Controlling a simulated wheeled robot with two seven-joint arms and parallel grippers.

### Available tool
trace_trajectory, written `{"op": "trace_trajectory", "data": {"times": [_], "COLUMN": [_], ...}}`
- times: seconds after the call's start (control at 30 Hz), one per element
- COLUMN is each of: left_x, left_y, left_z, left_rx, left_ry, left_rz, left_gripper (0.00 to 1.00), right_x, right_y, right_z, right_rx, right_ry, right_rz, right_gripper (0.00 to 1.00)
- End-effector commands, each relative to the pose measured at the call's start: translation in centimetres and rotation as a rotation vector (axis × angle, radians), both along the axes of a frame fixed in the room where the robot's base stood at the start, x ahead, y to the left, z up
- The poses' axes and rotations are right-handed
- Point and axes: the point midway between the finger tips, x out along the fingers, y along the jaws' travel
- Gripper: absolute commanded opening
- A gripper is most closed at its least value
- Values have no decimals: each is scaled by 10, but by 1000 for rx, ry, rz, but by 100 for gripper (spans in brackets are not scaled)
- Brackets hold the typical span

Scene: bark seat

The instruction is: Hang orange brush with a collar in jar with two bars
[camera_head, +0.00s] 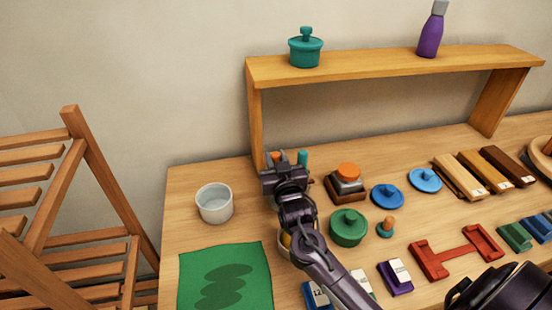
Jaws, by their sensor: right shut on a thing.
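My right gripper (278,168) is above the left part of the table, in front of the shelf's left leg. It is shut, with a small orange part, seemingly the orange brush (278,156), showing at its fingers. The rest of the brush and its collar are hidden by the gripper. A pale, see-through jar (214,204) stands upright to the left of the gripper, apart from it. I cannot make out its bars. A teal upright piece (303,158) shows just right of the gripper; its lower part is hidden. My left gripper is not in view.
A wooden shelf (390,66) bears a teal pot (305,48) and a purple bottle (431,34). A green mat (226,278) lies in front of the jar. Green and blue lids, a red holder (427,262) and wooden blocks fill the right. A wooden rack (82,150) stands left.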

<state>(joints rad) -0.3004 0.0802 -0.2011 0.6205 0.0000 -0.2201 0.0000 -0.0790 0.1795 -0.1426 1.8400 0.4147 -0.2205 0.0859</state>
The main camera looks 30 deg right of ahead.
Motion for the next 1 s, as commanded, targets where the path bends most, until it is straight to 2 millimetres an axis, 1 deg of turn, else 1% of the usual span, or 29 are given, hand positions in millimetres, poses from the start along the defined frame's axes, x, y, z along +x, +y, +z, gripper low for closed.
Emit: {"op": "trace_trajectory", "data": {"times": [0.23, 0.63, 0.67, 0.7, 0.83, 1.0], "left_x": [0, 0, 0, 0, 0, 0], "left_y": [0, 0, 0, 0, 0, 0], "left_z": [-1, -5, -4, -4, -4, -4], "left_rx": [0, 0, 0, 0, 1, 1], "left_ry": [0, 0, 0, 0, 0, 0], "left_rz": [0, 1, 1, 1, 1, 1], "left_gripper": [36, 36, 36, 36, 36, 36], "right_x": [0, 0, 0, 0, 0, 0], "right_y": [0, 0, 0, 0, 0, 0], "right_z": [-2, -10, -10, -9, -9, -9], "right_rx": [0, 0, 0, 0, 0, 0], "right_ry": [0, 0, 0, 0, 0, 0], "right_rz": [0, 0, 0, 0, 0, 0], "right_gripper": [0, 0, 26, 31, 48, 48]}}
